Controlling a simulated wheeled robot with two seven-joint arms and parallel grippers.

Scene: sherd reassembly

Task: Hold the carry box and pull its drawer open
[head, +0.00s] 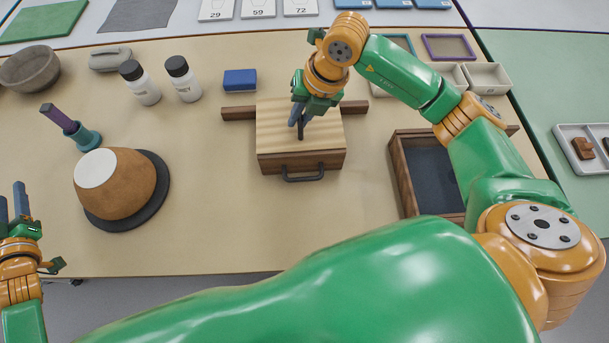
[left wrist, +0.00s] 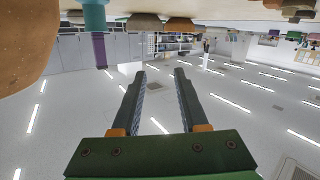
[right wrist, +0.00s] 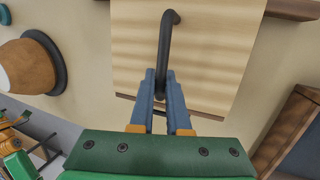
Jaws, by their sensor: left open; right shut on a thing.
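The carry box (head: 275,130), pale striped wood with a darker front, sits in the middle of the table. Its drawer front (head: 268,165) bears a dark pull (head: 302,176), and the drawer looks shut. My right gripper (head: 299,116) is shut on the dark top handle (head: 303,130). In the right wrist view, my right gripper (right wrist: 162,78) closes around the near part of the handle (right wrist: 166,35) above the box lid (right wrist: 220,55). My left gripper (head: 20,200) is open and empty at the table's left front edge, far from the box; its spread fingers show in the left wrist view (left wrist: 162,75).
Left of the box stand a brown vessel (head: 130,183) on a dark disc, a teal holder (head: 87,138) and two white bottles (head: 184,80). A blue block (head: 240,79) lies behind. A dark-lined wooden tray (head: 398,170) stands right. Table before the drawer is clear.

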